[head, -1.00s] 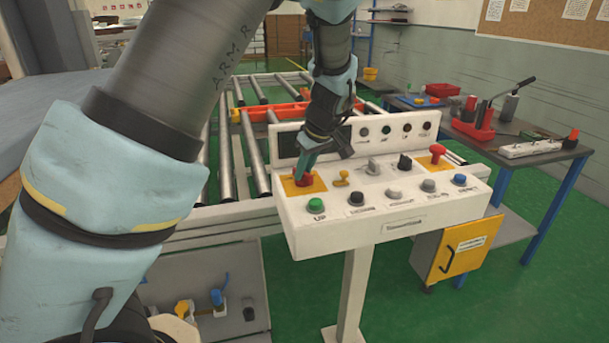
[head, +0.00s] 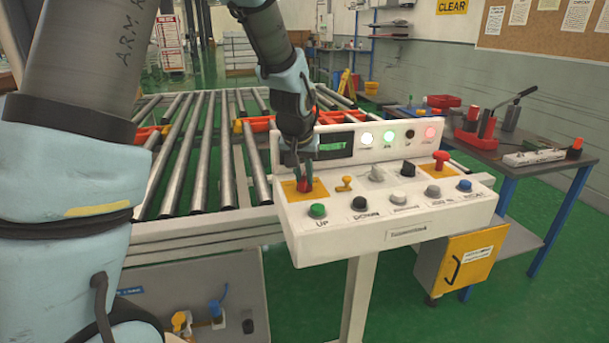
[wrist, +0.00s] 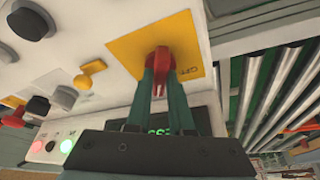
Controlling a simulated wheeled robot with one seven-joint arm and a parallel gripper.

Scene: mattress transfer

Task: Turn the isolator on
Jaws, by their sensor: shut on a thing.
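The isolator is a red rotary handle (head: 305,186) on a yellow plate (head: 290,193) at the left end of the white control panel (head: 405,230). My gripper (head: 303,178) is above it, fingers pointing down, shut on the red handle. In the wrist view the green fingers (wrist: 164,78) sit on either side of the red handle (wrist: 161,60). The lettering on the yellow plate (wrist: 135,50) is partly readable near the handle. Indicator lamps (head: 390,138) on the panel's upright back glow white, green and red. A green-lit display shows partly between the fingers in the wrist view.
The panel also carries a small yellow switch (head: 345,184), a green button (head: 317,210), several dark and grey knobs and a red mushroom button (head: 441,158). A roller conveyor (head: 200,150) lies behind and left. A workbench (head: 510,165) with tools stands at the right.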

